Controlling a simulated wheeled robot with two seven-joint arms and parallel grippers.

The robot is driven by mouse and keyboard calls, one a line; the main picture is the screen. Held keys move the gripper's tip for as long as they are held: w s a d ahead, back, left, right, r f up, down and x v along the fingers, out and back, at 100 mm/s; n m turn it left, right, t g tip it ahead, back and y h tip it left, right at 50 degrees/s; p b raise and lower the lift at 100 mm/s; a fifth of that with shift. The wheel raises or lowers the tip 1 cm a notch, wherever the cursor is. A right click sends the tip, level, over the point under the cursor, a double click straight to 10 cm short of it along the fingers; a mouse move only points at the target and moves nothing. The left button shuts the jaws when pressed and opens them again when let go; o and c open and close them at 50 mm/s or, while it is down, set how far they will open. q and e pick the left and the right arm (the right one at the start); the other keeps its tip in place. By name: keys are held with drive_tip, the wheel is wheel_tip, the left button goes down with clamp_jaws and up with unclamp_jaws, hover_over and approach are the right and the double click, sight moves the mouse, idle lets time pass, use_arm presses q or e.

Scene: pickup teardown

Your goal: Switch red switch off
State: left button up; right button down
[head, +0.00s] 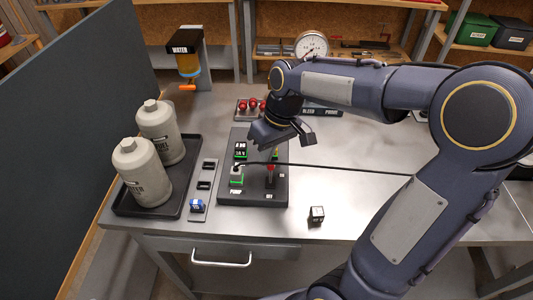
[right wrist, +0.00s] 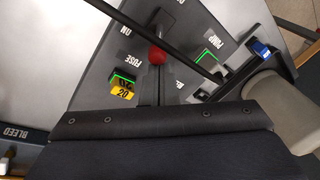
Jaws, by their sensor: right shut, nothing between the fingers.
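The red switch is a lever with a red ball knob (head: 270,168) on the dark control panel (head: 262,196). In the right wrist view the red knob (right wrist: 157,54) stands just beyond my gripper's dark body, with an "ON" label beside the lever. Its exact lever position is hard to tell. My right gripper (head: 272,140) is shut and empty, over the back part of the panel, close behind the knob. I cannot tell whether it touches the lever. My left gripper is not in view.
A black cable (head: 340,167) runs right from the green-lit pump plug (head: 236,176), passing near the knob. A yellow fuse (right wrist: 122,88) sits near the lever. Two grey bottles (head: 142,172) stand in a black tray at left. A small dark cube (head: 317,214) lies at the front.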

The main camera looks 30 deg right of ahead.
drive_tip(key=shift+s+a+r+t+h+b, duration=0.2)
drive_tip(key=shift+s+t+h+b, duration=0.1)
drive_tip(key=shift+t+b, duration=0.2)
drive_tip(key=shift+s+a+t+h+b, duration=0.2)
drive_tip(key=shift+s+t+h+b, duration=0.1)
drive_tip(key=shift+t+b, duration=0.4)
drive_tip(key=s+t+h+b, duration=0.1)
drive_tip(key=t+b, duration=0.1)
drive_tip(key=b, duration=0.1)
drive_tip(key=s+a+n+t+h+b, duration=0.1)
drive_tip(key=b, duration=0.3)
drive_tip(key=shift+s+a+f+t, duration=0.15)
drive_tip(key=shift+s+a+t, duration=0.1)
drive_tip(key=shift+t, duration=0.15)
drive_tip(key=shift+r+h, duration=0.3)
drive_tip(key=shift+r, duration=0.15)
drive_tip(key=shift+r+p, duration=0.55)
drive_tip(key=shift+r, duration=0.25)
